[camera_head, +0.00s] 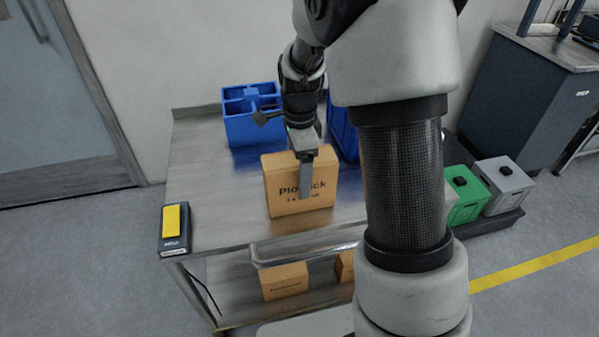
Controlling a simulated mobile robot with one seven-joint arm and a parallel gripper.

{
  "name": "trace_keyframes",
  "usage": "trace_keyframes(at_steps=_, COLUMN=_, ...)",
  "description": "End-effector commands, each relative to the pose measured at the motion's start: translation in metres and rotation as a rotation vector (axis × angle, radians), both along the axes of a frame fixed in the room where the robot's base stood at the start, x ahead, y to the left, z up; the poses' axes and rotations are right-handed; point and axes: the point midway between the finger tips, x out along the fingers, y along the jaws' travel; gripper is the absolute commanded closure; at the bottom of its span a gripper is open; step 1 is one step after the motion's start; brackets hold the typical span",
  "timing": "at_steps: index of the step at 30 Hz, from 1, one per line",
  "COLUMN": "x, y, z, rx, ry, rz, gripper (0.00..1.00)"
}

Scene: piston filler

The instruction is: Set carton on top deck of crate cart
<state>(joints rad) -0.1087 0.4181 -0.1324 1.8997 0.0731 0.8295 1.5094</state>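A tan cardboard carton (281,182) with black printing stands upright at the middle of the top deck of a metal cart (205,200). Its bottom appears to be on or very close to the deck. My gripper (306,178) comes down from above at the carton's top edge. One finger lies in front of the printed face and covers part of the lettering. The other finger is hidden, so I cannot tell whether the gripper is shut on the carton.
A blue crate (252,115) stands behind the carton, and another blue container (342,130) is partly hidden by my arm. A black and yellow device (174,229) sits at the deck's left corner. Cartons (285,281) lie on the lower shelf. Green (466,195) and grey boxes (504,186) stand right.

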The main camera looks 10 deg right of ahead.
Motion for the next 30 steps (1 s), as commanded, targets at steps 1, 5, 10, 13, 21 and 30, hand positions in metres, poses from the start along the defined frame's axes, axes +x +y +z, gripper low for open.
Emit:
trace_keyframes(at_steps=1, x=0.001, y=0.000, z=0.011, rx=0.000, ry=-0.004, rz=0.000, gripper=0.25)
trace_keyframes(at_steps=5, x=0.001, y=0.000, z=0.039, rx=0.000, ry=-0.006, rz=0.000, gripper=0.25)
trace_keyframes(at_steps=10, x=0.001, y=0.000, z=0.076, rx=0.000, ry=-0.004, rz=0.001, gripper=0.25)
trace_keyframes(at_steps=13, x=0.001, y=0.000, z=0.093, rx=0.000, ry=-0.004, rz=0.001, gripper=0.25)
trace_keyframes(at_steps=21, x=-0.004, y=0.000, z=0.120, rx=0.003, ry=-0.014, rz=0.032, gripper=0.25)
trace_keyframes(at_steps=30, x=-0.089, y=0.000, z=0.198, rx=-0.030, ry=-0.218, rz=0.635, gripper=0.25)
